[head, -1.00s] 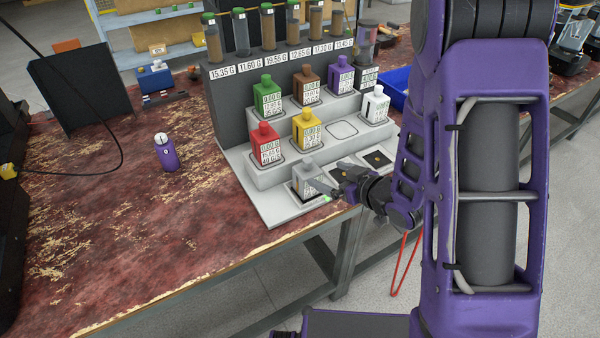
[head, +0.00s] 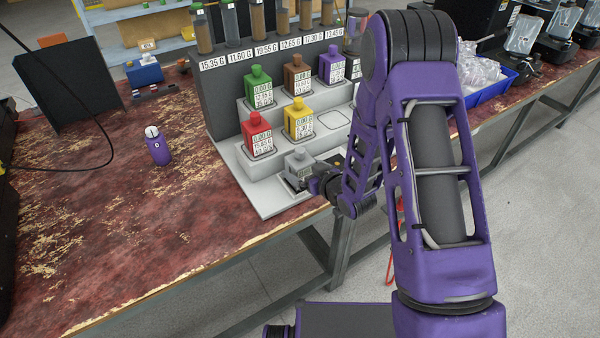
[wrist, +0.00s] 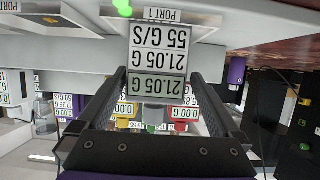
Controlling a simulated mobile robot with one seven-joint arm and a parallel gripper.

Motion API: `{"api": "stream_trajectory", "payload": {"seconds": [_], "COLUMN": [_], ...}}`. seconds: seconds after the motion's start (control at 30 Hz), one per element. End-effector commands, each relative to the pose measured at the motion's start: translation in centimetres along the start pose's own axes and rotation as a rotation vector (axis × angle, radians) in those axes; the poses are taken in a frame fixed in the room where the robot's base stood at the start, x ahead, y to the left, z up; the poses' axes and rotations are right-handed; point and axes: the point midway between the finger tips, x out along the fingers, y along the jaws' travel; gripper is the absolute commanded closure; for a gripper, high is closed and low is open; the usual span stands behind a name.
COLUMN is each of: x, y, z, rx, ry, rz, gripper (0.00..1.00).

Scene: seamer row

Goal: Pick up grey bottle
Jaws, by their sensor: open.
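The grey bottle (head: 300,166) stands on the lowest step at the front of the stepped white stand (head: 262,200). In the head view my gripper (head: 312,183) is at its front right side and covers its lower right part. In the wrist view, which is upside down, the grey bottle (wrist: 158,86) shows its label reading 21.05 G, with its cap toward the bottom. My gripper (wrist: 158,100) is open there, with one dark finger on each side of the bottle. Whether the fingers touch it cannot be told.
Red (head: 257,134), yellow (head: 299,119), green (head: 259,87), brown (head: 297,75) and purple (head: 332,64) bottles stand on the steps behind. A small purple container (head: 158,147) is on the worn red table, left, with clear table around it. A blue bin (head: 492,92) is at right.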

Motion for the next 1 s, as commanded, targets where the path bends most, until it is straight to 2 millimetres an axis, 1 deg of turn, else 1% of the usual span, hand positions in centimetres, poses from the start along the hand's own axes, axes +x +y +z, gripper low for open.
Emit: {"api": "stream_trajectory", "payload": {"seconds": [0.17,0.3,0.43,0.53,0.73,0.77,0.8,0.87,1.0], "x": [1.3,3.5,5.0,5.5,5.5,5.5,5.5,5.5,5.5], "y": [0.1,0.4,0.4,0.4,0.5,0.4,0.4,0.4,0.4], "z": [0.2,0.5,0.5,0.5,0.4,0.4,0.4,0.4,0.4], "rx": [-0.001,-0.002,-0.002,-0.001,-0.001,-0.001,-0.001,-0.001,-0.001], "ry": [-0.001,0.000,0.000,-0.001,-0.001,-0.001,-0.001,-0.001,0.000], "rz": [-0.001,-0.002,-0.002,0.000,0.000,0.000,0.000,0.000,0.000], "gripper": [0.00,0.00,0.00,0.00,0.00,0.04,0.11,0.22,0.47]}}
